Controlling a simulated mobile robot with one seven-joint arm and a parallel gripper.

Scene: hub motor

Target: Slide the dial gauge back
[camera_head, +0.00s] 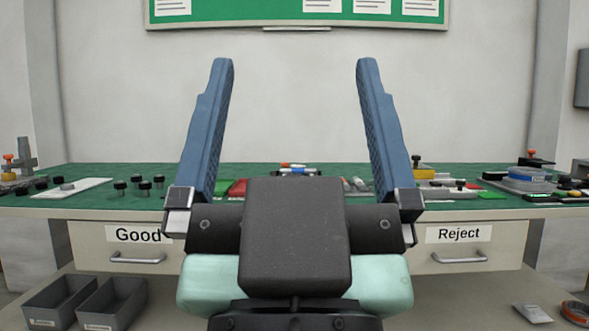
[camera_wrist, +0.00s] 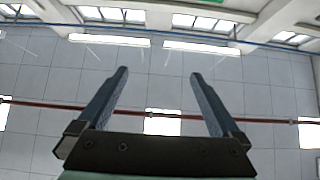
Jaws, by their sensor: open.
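My gripper (camera_head: 295,62) is raised in front of the workbench, its two blue fingers wide apart and pointing up, with nothing between them. In the wrist view my gripper (camera_wrist: 159,73) is also open and empty, with only ceiling and wall behind it. I cannot make out the dial gauge for certain. Small fixtures with red knobs stand at the left end (camera_head: 22,160) and right end (camera_head: 533,158) of the bench, well away from the fingers. My gripper and wrist hide part of the middle of the bench.
The green-topped workbench (camera_head: 300,168) spans the view. Black-knobbed parts (camera_head: 140,184) and a white plate (camera_head: 75,188) lie left; a blue round item (camera_head: 530,175) lies right. Drawers marked Good (camera_head: 137,254) and Reject (camera_head: 459,256) are closed. Grey bins (camera_head: 112,300) sit below left.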

